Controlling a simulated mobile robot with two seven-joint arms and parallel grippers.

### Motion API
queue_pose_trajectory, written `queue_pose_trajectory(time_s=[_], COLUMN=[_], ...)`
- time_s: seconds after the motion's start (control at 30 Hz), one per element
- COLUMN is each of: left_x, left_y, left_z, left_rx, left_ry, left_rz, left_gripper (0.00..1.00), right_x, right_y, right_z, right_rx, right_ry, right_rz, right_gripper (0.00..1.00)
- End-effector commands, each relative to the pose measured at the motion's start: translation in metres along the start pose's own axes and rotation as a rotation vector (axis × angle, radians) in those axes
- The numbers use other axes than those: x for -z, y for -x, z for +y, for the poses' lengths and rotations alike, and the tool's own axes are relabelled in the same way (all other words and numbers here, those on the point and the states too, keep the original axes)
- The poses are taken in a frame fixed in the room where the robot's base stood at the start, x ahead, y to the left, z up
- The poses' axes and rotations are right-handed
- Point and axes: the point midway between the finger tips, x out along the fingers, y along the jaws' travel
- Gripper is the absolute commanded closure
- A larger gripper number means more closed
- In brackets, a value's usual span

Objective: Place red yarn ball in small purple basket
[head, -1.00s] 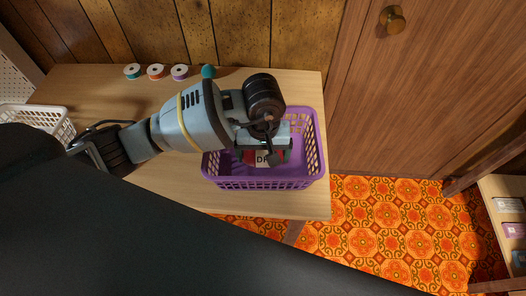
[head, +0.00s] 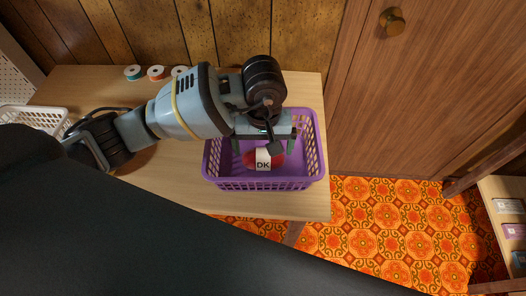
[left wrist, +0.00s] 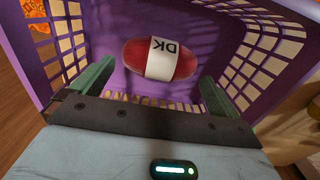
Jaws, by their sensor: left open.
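The red yarn ball (head: 277,159) with a white "DK" label lies inside the small purple basket (head: 262,184) on the table. In the left wrist view the red yarn ball (left wrist: 134,54) rests on the floor of the purple basket (left wrist: 105,20), apart from the fingers. My left gripper (head: 264,145) is above the basket, pointing down into it. In the left wrist view my left gripper (left wrist: 153,88) is open, with its green fingers spread wide and nothing between them. My right gripper is out of view.
A white basket (head: 38,117) stands at the table's left. Several ribbon spools, one with an orange rim (head: 157,72), stand at the back. The wooden table (head: 270,205) ends just right of the purple basket. A wooden cabinet (head: 420,90) stands at the right.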

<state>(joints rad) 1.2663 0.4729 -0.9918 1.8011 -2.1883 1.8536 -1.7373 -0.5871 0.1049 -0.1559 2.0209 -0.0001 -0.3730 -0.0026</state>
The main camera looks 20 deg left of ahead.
Motion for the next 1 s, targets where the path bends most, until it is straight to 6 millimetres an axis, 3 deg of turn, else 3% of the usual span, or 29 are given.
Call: queue_pose_trajectory(time_s=[0.2,0.4,1.0], left_x=[0.001,0.001,-0.001], left_y=[0.045,0.071,0.079], left_z=[0.001,0.000,0.001], left_rx=[-0.003,-0.002,-0.003], left_ry=[0.000,0.001,0.001], left_rz=[0.004,0.002,-0.005], left_gripper=[0.00,0.00,0.00], right_x=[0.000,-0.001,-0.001], right_y=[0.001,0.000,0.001], right_z=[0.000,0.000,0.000], right_rx=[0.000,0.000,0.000], right_ry=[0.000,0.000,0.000], right_rz=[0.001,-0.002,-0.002], right_gripper=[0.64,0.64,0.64])
